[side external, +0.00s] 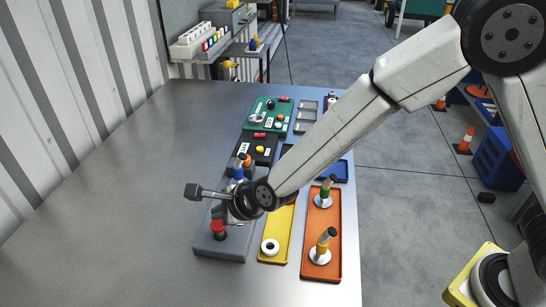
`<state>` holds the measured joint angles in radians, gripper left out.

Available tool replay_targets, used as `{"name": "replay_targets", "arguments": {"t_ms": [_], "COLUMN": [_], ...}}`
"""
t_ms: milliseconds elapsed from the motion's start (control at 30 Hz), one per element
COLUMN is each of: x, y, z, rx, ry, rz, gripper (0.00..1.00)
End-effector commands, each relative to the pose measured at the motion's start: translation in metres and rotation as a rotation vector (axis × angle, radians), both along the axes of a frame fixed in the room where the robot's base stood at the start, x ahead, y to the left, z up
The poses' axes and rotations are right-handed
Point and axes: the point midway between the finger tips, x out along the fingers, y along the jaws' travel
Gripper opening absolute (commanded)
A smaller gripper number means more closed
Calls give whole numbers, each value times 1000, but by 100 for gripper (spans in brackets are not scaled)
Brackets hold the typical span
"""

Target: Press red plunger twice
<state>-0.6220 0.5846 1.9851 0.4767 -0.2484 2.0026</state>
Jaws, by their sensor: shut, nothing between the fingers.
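The red plunger (218,226) has a red cap on a dark base. It stands at the near end of a grey block (221,250) on the table. My gripper (221,213) is shut and empty, close above the red cap. I cannot tell from this view whether the fingertips touch it.
A yellow tray (277,224) with a white ring (270,247) and an orange tray (321,268) with upright pegs lie to the right. Black (265,140) and green (256,125) panels are farther back. The table (120,205) is clear on the left, beside a corrugated wall (60,90).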

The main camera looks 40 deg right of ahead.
Motion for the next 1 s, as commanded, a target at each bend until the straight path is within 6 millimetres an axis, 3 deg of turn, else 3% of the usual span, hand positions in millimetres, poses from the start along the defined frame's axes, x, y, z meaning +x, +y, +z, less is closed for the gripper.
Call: {"name": "replay_targets", "arguments": {"t_ms": [1000], "x": [0], "y": [0], "z": [-9], "rx": [0], "ry": [0], "rz": [0], "gripper": [0]}}
